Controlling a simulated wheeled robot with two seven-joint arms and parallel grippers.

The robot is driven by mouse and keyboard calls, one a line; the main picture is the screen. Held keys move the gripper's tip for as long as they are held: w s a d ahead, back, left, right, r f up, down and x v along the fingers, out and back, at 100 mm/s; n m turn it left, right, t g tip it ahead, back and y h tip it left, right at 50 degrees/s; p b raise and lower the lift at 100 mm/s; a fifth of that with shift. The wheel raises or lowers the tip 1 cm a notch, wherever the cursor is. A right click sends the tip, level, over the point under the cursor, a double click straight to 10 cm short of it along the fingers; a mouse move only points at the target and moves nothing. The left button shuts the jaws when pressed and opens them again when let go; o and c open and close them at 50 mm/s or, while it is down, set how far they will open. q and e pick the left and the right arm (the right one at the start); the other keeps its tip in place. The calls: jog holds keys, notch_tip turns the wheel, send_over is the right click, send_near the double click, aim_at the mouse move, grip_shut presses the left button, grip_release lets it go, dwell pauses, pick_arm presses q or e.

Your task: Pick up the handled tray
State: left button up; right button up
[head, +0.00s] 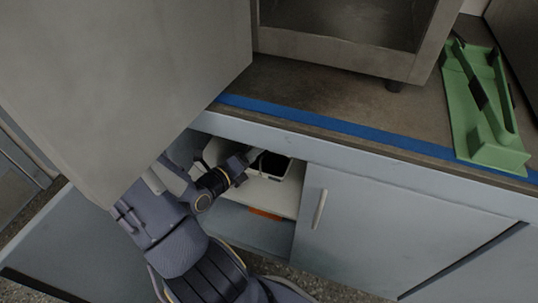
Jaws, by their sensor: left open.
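A white-rimmed tray (283,179) with a dark inside stands on the pale shelf of the open cupboard below the counter. Its left part is hidden behind my gripper and its top is close under the counter edge. A thin dark curved line shows at its near left side, perhaps its handle. My left gripper (254,157) reaches into the cupboard and is open at the tray's left side. I cannot tell whether its fingers touch the tray. My right gripper is not in view.
The cupboard shelf (262,193) has an orange object (264,214) below it. A closed door panel (375,220) with a handle (320,209) covers the right side. A large grey panel (120,75) hangs close above my left arm. A green holder (485,105) lies on the counter.

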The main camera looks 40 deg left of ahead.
aim_at(266, 147)
pick_arm(q)
jog(key=w, duration=0.1)
jog(key=w+f+b, duration=0.1)
jog(key=w, duration=0.3)
jog(key=shift+w+d+f+b, duration=0.25)
jog(key=shift+d+f+b, duration=0.05)
jog(key=shift+f+b, duration=0.1)
jog(key=shift+w, duration=0.3)
jog(key=shift+c, duration=0.2)
jog(key=shift+r, duration=0.1)
grip_shut()
